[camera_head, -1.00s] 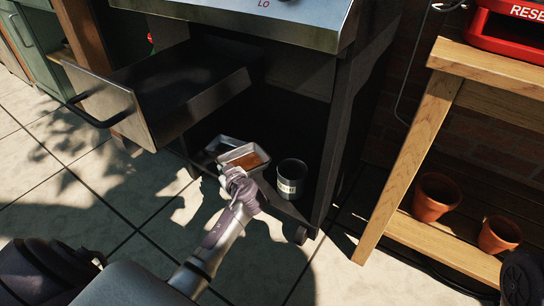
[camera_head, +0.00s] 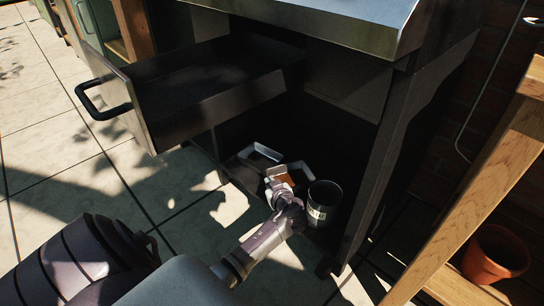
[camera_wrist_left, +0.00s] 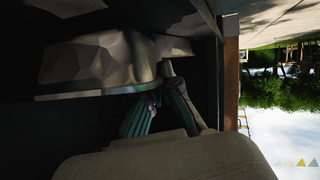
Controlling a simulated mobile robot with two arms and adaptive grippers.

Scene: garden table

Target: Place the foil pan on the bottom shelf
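The foil pan (camera_head: 302,168), with brown contents, is low inside the dark grill cabinet, at the opening just above the bottom shelf (camera_head: 240,178). My left gripper (camera_head: 278,181) is at its near edge and hides much of it. In the left wrist view, which is upside down, the silver pan (camera_wrist_left: 95,62) fills the upper left. The gripper's fingers (camera_wrist_left: 162,95) are closed around its rim. Whether the pan touches the shelf is hard to tell. My right gripper is not in view.
A second silver pan (camera_head: 262,152) lies on the shelf to the left, and a dark can with a pale label (camera_head: 322,200) stands close on the right. An open drawer (camera_head: 200,100) hangs above left. A wooden table leg (camera_head: 470,200) is at the right.

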